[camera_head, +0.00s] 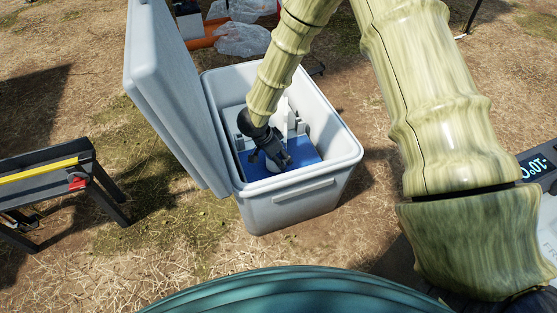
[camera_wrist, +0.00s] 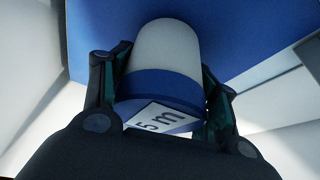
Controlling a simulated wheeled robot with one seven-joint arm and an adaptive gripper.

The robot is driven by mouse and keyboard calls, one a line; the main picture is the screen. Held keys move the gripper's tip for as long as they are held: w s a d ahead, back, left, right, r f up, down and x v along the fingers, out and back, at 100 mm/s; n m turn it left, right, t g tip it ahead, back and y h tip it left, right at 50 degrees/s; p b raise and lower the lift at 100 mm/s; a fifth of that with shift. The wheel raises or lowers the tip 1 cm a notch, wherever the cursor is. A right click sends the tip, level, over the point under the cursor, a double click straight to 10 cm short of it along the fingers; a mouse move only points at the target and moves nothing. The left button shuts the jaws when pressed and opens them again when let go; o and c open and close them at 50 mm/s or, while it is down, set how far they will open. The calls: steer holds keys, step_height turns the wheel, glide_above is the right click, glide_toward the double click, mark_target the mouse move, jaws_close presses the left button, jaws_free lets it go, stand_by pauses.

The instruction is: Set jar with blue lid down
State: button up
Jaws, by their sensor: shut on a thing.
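My gripper (camera_head: 277,160) reaches down inside the open light-grey cooler (camera_head: 290,207). In the wrist view my gripper (camera_wrist: 160,85) is shut on the jar with blue lid (camera_wrist: 165,48), one finger on each side. The jar has a whitish body, a blue lid band near the gripper and a white label reading "5 m". The body points away from my palm toward the blue surface (camera_wrist: 260,35) in the cooler, which also shows in the head view (camera_head: 307,155). I cannot tell whether the jar touches it. In the head view the gripper mostly hides the jar.
The cooler's lid (camera_head: 165,90) stands open on the left. White upright pieces (camera_head: 290,115) stand inside behind my gripper. The cooler walls are close around it. A dark bench with a yellow strip (camera_head: 40,172) stands at left. Clear plastic bags (camera_head: 242,38) lie behind.

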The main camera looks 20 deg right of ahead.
steer(key=shift+f, duration=0.25)
steer(key=o, duration=1.6)
steer(key=p+v, duration=0.6)
steer(key=v, duration=0.6)
